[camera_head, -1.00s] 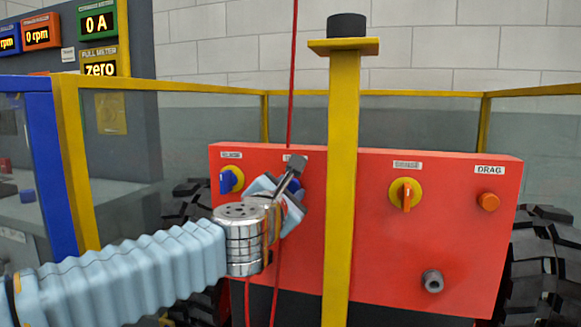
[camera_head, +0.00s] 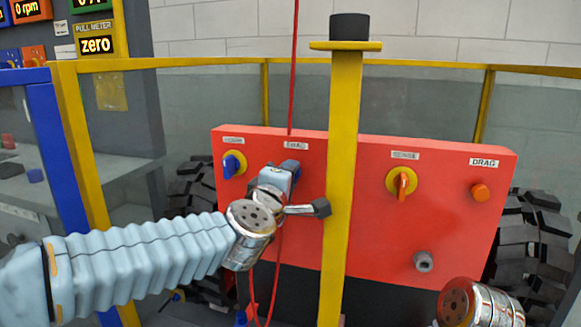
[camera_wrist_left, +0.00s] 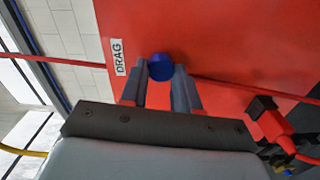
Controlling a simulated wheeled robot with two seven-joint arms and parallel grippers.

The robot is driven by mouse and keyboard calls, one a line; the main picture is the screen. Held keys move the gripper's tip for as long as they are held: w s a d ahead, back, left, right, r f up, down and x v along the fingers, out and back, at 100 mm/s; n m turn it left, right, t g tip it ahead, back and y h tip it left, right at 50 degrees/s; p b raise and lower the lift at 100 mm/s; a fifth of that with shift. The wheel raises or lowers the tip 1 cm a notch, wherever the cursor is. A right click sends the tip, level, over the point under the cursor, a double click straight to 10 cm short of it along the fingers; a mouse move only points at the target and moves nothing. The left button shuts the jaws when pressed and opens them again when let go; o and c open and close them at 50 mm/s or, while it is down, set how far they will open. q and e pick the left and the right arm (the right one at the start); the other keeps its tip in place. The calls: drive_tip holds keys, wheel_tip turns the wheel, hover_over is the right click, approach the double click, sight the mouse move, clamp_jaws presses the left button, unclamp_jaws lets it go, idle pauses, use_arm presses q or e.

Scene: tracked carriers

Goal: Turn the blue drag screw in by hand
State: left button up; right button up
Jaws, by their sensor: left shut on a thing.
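The blue drag screw (camera_wrist_left: 161,67) is a round blue knob on the red panel, beside a DRAG label in the left wrist view. My left gripper (camera_wrist_left: 160,80) has its two dark fingers shut on it, one on each side. In the head view the left gripper (camera_head: 286,172) reaches the panel just under a label at the upper left, and its wrist hides most of the screw. My right gripper does not show; only a metal joint of my right arm is at the bottom right of the head view.
The red panel (camera_head: 450,225) also carries a blue switch (camera_head: 234,163), an orange switch (camera_head: 402,184), an orange knob (camera_head: 480,193) and a grey socket (camera_head: 423,262). A yellow post (camera_head: 341,190) stands close right of my left wrist. A red cord (camera_head: 292,70) hangs behind the wrist.

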use_arm(q)
drive_tip(key=shift+d, duration=0.1)
drive_tip(key=m+p, duration=0.1)
drive_tip(key=m, duration=0.8)
drive_tip(key=shift+d+f+m, duration=0.1)
drive_tip(key=shift+d+m, duration=0.05)
drive_tip(key=shift+m, duration=0.25)
drive_tip(key=o, duration=0.9)
drive_tip(key=shift+w, duration=0.1)
